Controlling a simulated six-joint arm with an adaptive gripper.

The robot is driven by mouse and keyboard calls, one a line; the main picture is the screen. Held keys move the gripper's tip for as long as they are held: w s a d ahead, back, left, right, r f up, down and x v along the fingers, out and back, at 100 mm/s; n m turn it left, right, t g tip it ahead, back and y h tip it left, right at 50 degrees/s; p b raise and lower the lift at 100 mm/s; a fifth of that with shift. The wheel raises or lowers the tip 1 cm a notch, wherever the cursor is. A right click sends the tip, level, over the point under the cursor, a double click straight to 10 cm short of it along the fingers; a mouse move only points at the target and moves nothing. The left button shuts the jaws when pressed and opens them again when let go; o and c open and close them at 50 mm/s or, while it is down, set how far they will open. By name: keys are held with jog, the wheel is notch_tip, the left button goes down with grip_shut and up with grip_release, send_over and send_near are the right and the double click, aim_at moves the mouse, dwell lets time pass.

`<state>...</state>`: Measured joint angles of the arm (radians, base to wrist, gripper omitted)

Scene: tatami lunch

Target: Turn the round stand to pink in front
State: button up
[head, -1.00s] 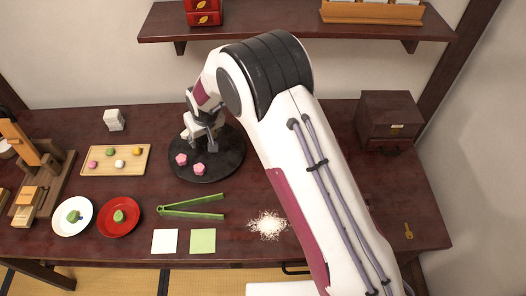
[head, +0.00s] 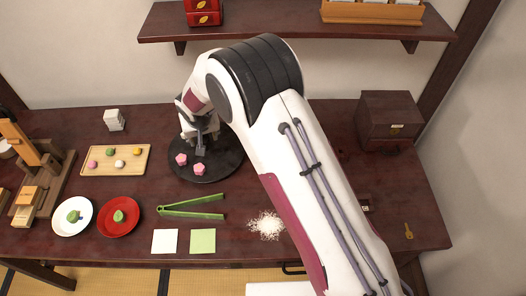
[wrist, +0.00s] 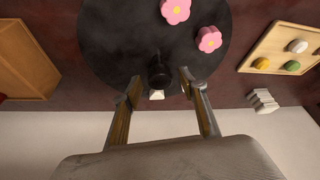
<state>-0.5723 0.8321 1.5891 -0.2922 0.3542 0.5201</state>
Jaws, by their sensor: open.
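The round stand (head: 222,170) is a dark disc on the table, left of centre in the head view. Two pink flower-shaped sweets (head: 181,159) sit on its front part. The wrist view shows the stand (wrist: 110,45) with both pink sweets (wrist: 175,10) near the top. My gripper (wrist: 158,84) is open over the stand's far part, its fingers on either side of a black knob-like piece (wrist: 159,70). A small white piece (wrist: 156,95) shows beside the knob. In the head view my gripper (head: 201,148) hides part of the stand behind the sweets; contact cannot be told.
A wooden tray of small sweets (head: 98,169) lies left of the stand, with a white block (head: 114,120) behind it. Green tongs (head: 190,206) and a red plate (head: 118,231) lie in front. A dark wooden box (head: 389,122) stands right.

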jog(key=shift+m, duration=0.3)
jog(key=a+v, duration=0.1)
jog(key=v, duration=0.7)
jog(key=s+d+f+n+g+h, duration=0.1)
jog(key=s+d+n+g, duration=0.1)
jog(key=s+d, duration=0.4)
jog(key=s+d+r, duration=1)
jog(key=d, duration=0.2)
jog(key=shift+m+g+h, duration=0.3)
jog(key=shift+g, duration=0.1)
jog(key=shift+d+r, duration=0.1)
dwell(0.4)
